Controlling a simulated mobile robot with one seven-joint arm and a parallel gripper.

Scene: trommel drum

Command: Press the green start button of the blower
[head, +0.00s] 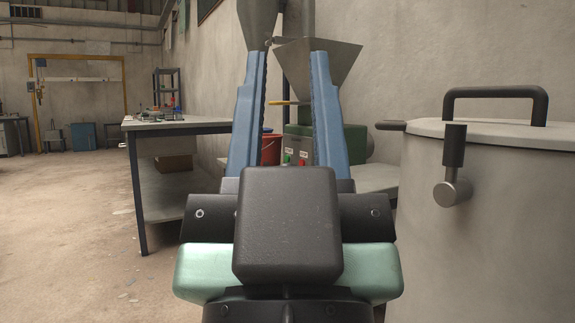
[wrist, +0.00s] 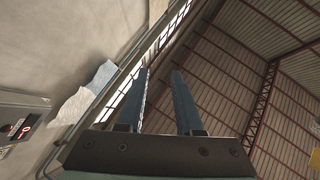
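A green machine housing (head: 350,140), which seems to be the blower, stands below a grey metal hopper (head: 318,62) by the wall in the head view. On its front, a small green button (head: 286,158) sits left of a red button (head: 302,161), with small pale labels by them. My gripper (head: 288,53) is open and empty, its two blue fingers pointing up and apart. The buttons show in the gap between the fingers, farther back, and nothing touches them. In the wrist view my open gripper (wrist: 162,71) points toward the roof, and the green button is not seen.
A large pale drum (head: 490,220) with a black lid handle stands close on the right. A workbench (head: 180,125) is on the left, with a red bucket (head: 270,149) beyond. Open floor (head: 60,230) lies at left. The wrist view shows a panel with a red display (wrist: 22,127).

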